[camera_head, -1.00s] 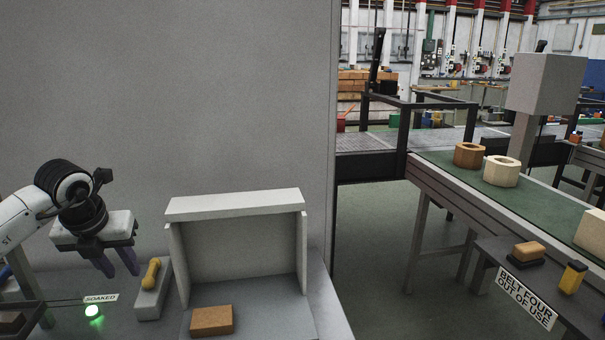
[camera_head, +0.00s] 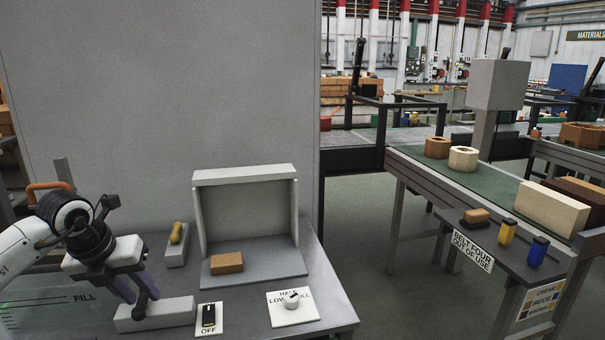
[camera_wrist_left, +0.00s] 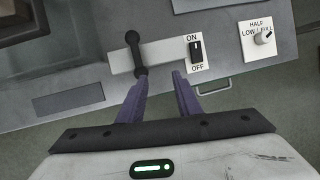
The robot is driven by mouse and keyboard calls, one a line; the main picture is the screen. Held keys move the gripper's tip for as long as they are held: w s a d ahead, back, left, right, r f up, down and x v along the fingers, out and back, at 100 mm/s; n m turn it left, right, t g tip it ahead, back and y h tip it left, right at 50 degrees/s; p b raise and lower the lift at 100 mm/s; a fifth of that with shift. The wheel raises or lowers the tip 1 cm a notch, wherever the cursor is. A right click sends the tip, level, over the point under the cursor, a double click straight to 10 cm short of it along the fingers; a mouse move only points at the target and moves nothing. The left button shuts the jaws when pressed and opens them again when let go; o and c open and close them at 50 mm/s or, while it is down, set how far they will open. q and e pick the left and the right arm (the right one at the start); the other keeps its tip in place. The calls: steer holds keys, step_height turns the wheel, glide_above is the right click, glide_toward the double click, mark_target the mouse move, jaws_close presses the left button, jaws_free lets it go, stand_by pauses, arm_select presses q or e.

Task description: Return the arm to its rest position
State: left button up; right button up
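My left arm comes in from the left in the head view. Its gripper (camera_head: 137,292) points down at a pale block (camera_head: 170,312) on the grey bench, with its dark purple fingers apart. In the left wrist view the two fingers of the gripper (camera_wrist_left: 160,92) are spread with nothing between them. A black lever handle (camera_wrist_left: 136,50) on the pale block lies just beyond the left finger; whether they touch I cannot tell. My right gripper is not in view.
On the bench are an OFF switch (camera_head: 208,317), a dial (camera_head: 292,298), a yellow-handled block (camera_head: 176,234) and an open-fronted booth (camera_head: 246,174) with an orange-brown brick (camera_head: 227,262). A conveyor (camera_head: 480,182) stands right, past open floor.

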arm_select(q)
steer(key=s+d+f+m+g+h, duration=0.1)
steer(key=s+d+f+h, duration=0.15)
steer(key=d, duration=0.65)
steer(key=s+d+f+h, duration=0.2)
steer(key=d+f+h, duration=0.15)
steer(key=d, duration=0.45)
steer(key=s+d+r+n+t+h, duration=0.2)
steer(key=s+d+n+t+h, duration=0.15)
steer(key=d+h, duration=0.2)
steer(key=s+d+r+n+t+h, duration=0.1)
steer(key=s+d+n+t+h, duration=0.1)
steer(key=d+n+h, duration=0.4)
steer(key=s+a+f+n+t+y, duration=0.2)
steer(key=a+f+n+t+y, duration=0.15)
steer(key=f+n+y, duration=0.45)
steer(key=s+a+f+n+t+y, duration=0.3)
steer(key=a+f+n+y, duration=0.25)
steer(key=n, duration=0.35)
steer(key=s+a+f+n+g+y, duration=0.2)
steer(key=s+f+n+g, duration=0.4)
steer(key=s+f, duration=0.8)
steer(key=shift+s+a+f+n+g+y, duration=0.35)
steer(key=shift+s+a, duration=0.4)
steer(key=shift+s, duration=0.35)
